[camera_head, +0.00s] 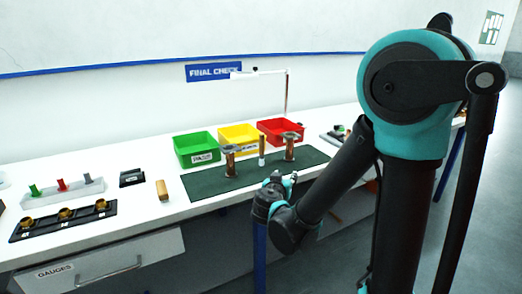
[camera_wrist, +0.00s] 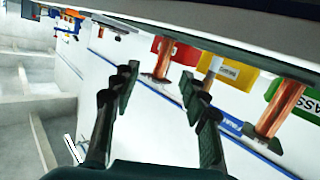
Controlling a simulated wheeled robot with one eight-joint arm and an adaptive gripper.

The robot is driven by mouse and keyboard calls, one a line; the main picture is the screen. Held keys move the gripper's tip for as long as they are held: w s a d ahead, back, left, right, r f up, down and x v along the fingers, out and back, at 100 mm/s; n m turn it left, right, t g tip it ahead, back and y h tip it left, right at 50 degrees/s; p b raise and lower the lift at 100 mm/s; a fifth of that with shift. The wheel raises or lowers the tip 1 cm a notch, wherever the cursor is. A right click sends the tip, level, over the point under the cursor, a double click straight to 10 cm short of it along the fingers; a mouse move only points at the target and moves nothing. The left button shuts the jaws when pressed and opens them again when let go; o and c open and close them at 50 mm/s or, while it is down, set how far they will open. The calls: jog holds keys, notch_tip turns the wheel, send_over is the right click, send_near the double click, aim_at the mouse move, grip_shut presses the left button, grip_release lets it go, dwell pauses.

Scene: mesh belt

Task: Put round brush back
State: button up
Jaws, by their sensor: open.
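A slim upright piece (camera_head: 262,152) with a pale shaft stands on the green mat (camera_head: 222,186) between two copper parts with grey flanged ends, the left one (camera_head: 230,162) and the right one (camera_head: 289,148). It may be the round brush; bristles are too small to tell. In the wrist view, a pale slim cylinder (camera_wrist: 211,70) shows between the copper parts, beyond the right finger. My gripper (camera_head: 277,181) is at the mat's front edge, short of these parts. In the wrist view my gripper (camera_wrist: 157,88) is open, with nothing between its fingers.
Green (camera_head: 196,149), yellow (camera_head: 239,138) and red (camera_head: 281,131) bins stand behind the mat. A wooden block (camera_head: 162,190), a black item (camera_head: 132,178) and a gauge tray (camera_head: 66,218) lie to the left. A thin lamp-like stand (camera_head: 286,92) rises behind the bins.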

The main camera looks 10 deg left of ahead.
aim_at(261, 147)
jog(key=a+r+t+y, duration=0.3)
jog(key=a, duration=0.7)
jog(key=shift+n, duration=0.4)
jog(key=w, duration=1.1)
jog(key=shift+w+a+r, duration=0.15)
jog(key=shift+w+r, duration=0.05)
jog(key=shift+w, duration=0.1)
jog(key=shift+w+d+f, duration=0.1)
jog(key=shift+w+d, duration=0.05)
jog(key=shift+w, duration=1.15)
jog(key=shift+w+d, duration=0.1)
jog(key=shift+w, duration=1.2)
grip_shut()
